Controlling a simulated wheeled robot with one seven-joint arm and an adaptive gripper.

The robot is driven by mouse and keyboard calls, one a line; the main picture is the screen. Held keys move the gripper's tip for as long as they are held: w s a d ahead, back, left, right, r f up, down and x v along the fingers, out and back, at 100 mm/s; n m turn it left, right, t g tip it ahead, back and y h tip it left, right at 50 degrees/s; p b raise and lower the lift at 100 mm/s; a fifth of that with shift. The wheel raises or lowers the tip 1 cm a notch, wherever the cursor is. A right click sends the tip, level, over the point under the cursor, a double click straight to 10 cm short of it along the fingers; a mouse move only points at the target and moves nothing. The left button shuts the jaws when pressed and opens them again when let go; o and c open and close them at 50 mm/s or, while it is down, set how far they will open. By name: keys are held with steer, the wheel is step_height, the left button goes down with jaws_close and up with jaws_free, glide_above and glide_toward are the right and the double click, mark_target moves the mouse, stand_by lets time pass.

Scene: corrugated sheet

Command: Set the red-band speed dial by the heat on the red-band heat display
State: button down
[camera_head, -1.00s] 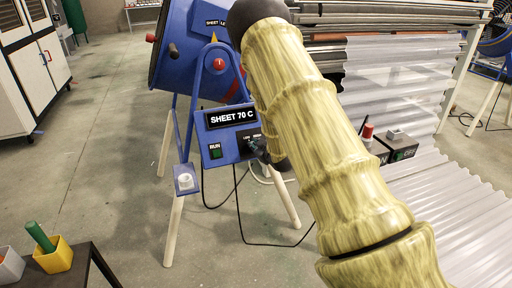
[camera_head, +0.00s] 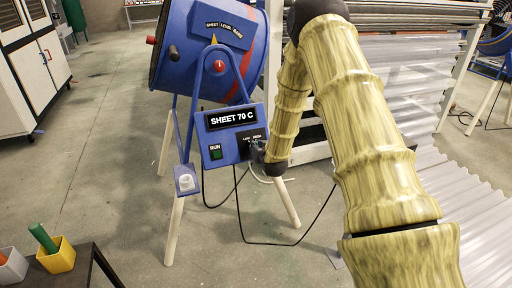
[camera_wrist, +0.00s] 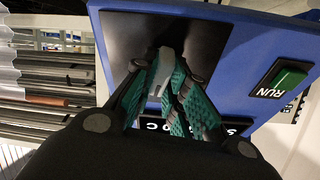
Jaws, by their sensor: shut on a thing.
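The blue control box (camera_head: 228,168) stands under a blue drum (camera_head: 200,60) with a red band (camera_head: 247,58). Its black heat display (camera_head: 232,118) reads "SHEET 70 C". A black dial plate (camera_head: 253,134) with small labels, apparently LOW and HIGH, is at its right. My gripper (camera_head: 256,150) is at this plate and covers the dial in the head view. In the wrist view my gripper (camera_wrist: 168,88) has its teal pads closed on the grey speed dial (camera_wrist: 166,62). The dial's pointing direction cannot be read.
The green RUN button (camera_head: 215,152) is left of the dial; it also shows in the wrist view (camera_wrist: 281,78). A white cup-like piece (camera_head: 186,182) sits on a small blue shelf. Cables hang below the box. Corrugated sheets (camera_head: 390,80) stand at the right. Floor at the left is clear.

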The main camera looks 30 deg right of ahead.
steer(key=shift+d+m+h, duration=0.1)
steer(key=shift+m+h, duration=0.2)
steer(key=shift+m, duration=1.6)
steer(key=c, duration=1.4)
jaws_free()
steer(key=shift+s, duration=0.1)
steer(key=shift+c, duration=0.2)
steer(key=v, duration=1.2)
steer(key=shift+r, duration=0.15)
